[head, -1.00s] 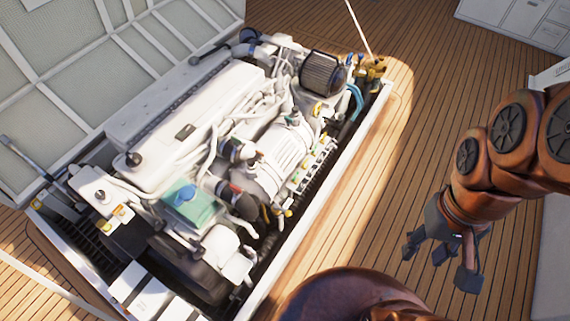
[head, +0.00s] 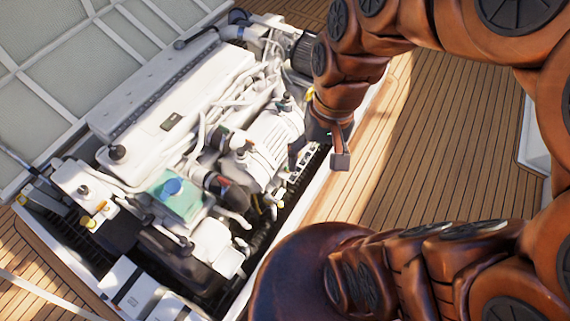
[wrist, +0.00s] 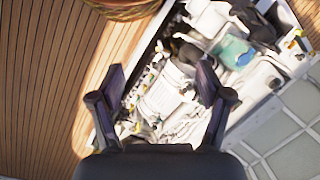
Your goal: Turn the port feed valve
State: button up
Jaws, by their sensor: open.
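My gripper (head: 320,155) hangs above the near long side of the open engine hatch, over the edge of the white engine (head: 190,85). In the wrist view my gripper (wrist: 161,78) is open and empty, its two dark fingers wide apart. Engine parts lie below and between the fingers, apart from them. I cannot tell which part is the port feed valve.
The raised hatch lid (head: 45,75) stands behind the engine. A pale hatch rim (head: 325,190) borders the opening. A teal-green tank with a blue cap (head: 173,186) sits on the engine. Bare wooden deck (head: 440,150) lies to the right.

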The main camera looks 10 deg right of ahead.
jog(key=w+a+f+m+t+y+b, duration=0.1)
jog(key=w+a+f+m+y+b, duration=0.2)
jog(key=w+f, duration=0.55)
jog(key=w+a+f+m+t+b, duration=0.1)
jog(key=w+a+f+m+b, duration=0.15)
jog(key=w+f+m, duration=0.4)
jog(key=w+a+f+m+t+y+b, duration=0.1)
jog(key=w+a+f+m+y+b, duration=0.2)
jog(key=w+f, duration=0.65)
jog(key=shift+w+d+f+m+t+h+b, duration=0.25)
jog(key=shift+w+d+f+m+h+b, duration=1.1)
jog(key=shift+f, duration=5.3)
jog(key=shift+w+d+f+m+t+h+b, duration=0.25)
jog(key=shift+w+d+f+m+b, duration=2.4)
jog(key=shift+f, duration=3.95)
jog(key=shift+w+d+f+m+t+h+b, duration=0.5)
jog(key=shift+w+d+f+m+b, duration=1.5)
jog(key=shift+f, duration=4.65)
jog(key=shift+s+d+m+p, duration=0.2)
jog(key=shift+d+m+p, duration=0.15)
jog(key=shift+p, duration=0.25)
